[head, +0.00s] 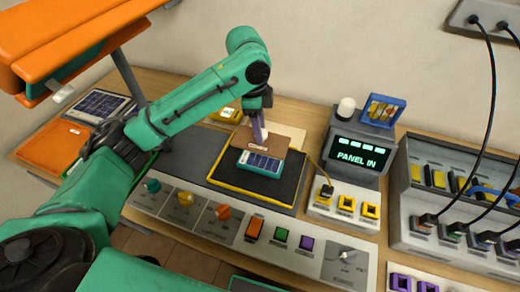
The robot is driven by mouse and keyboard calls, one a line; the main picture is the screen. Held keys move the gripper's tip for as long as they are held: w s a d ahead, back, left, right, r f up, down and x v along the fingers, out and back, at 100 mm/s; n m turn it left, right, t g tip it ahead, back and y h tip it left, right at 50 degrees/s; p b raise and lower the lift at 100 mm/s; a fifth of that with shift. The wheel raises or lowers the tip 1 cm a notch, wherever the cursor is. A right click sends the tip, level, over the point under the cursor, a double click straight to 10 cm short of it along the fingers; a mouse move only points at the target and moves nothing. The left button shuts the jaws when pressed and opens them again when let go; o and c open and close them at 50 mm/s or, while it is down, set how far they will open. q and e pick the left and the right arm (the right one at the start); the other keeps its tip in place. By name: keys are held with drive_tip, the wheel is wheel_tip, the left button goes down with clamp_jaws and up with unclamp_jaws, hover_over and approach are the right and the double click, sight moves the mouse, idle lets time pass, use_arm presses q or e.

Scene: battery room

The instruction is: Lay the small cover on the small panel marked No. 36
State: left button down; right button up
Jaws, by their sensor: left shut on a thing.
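My left gripper (258,116) reaches in from the left and points down over the black mat with a yellow border (226,172). It is shut on a purple upright piece that rises from a brown flat cover (271,143). The cover lies over the rear part of a small blue panel (258,163); whether it touches the panel I cannot tell. The panel's front strip of cells shows, and the rest is hidden under the cover. No number is readable on the panel. My right gripper is not in view.
A grey display unit (358,153) reading "PANEL IN" stands right of the mat. A larger dark panel (98,105) and an orange sheet (55,146) lie at the left. Knobs and coloured buttons line the front. Black cables (490,120) hang over a rack (401,202) at right.

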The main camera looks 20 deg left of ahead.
sight(254, 139)
use_arm(q)
wheel_tip(254, 139, down, 9)
drive_tip(key=shift+r+p, duration=0.2)
drive_tip(key=shift+p, duration=0.45)
drive_tip(key=shift+f, duration=0.35)
drive_tip(key=shift+c, duration=2.2)
unclamp_jaws()
drive_tip(key=r+b, duration=0.1)
drive_tip(key=r, duration=0.2)
drive_tip(key=a+r+b, duration=0.1)
drive_tip(key=r, duration=0.7)
drive_tip(key=shift+a+r+b, duration=0.1)
drive_tip(key=shift+a+b, duration=0.05)
drive_tip(key=shift+b, duration=0.25)
drive_tip(key=shift+r, duration=0.45)
drive_tip(key=shift+a, duration=0.1)
